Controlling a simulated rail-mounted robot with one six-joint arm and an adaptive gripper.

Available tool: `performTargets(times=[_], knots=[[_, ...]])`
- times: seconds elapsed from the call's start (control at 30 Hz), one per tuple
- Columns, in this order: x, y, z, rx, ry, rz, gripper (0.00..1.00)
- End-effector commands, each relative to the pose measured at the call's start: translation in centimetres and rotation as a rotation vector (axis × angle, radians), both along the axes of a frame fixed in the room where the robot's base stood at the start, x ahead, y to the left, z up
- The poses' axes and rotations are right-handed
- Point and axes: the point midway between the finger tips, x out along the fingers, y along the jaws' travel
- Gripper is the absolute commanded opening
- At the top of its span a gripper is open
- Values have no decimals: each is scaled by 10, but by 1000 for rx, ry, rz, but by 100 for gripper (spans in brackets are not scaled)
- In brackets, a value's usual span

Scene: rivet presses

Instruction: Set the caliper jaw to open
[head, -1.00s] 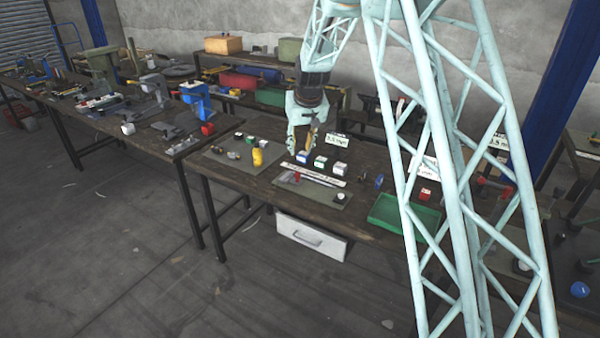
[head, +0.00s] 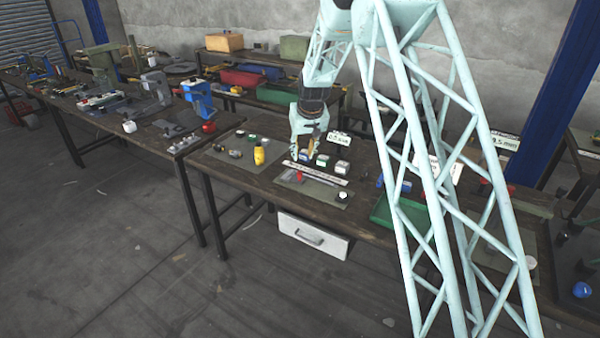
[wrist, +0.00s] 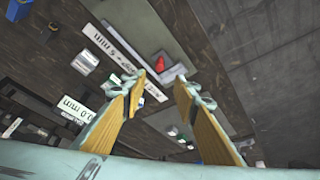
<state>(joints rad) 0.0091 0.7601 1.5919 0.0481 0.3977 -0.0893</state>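The caliper seems to be the small pale fixture with a red part (head: 299,175) on a grey mat (head: 318,190) at the front of the middle bench. A white round knob (head: 342,195) sits at the mat's other end. In the wrist view the red part (wrist: 160,63) lies just beyond my fingertips, beside a pale grey block (wrist: 173,73). My gripper (wrist: 160,83) is open, its two yellow-padded fingers spread and nothing held between them. In the head view my gripper (head: 309,153) is above the bench, behind the mat. The jaw's setting is too small to read.
A white label strip (head: 316,172) lies along the mat. Small blocks, one of them white-topped (head: 342,167), stand behind it. A white drawer (head: 313,238) hangs under the bench.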

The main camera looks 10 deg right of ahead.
Motion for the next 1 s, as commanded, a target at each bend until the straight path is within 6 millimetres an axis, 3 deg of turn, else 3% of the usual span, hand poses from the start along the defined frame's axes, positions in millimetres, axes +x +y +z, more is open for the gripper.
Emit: performTargets(times=[0.27,1.0], knots=[[5,0,-12,0,1,0,28],[33,1,-82,1,1,0,28]])
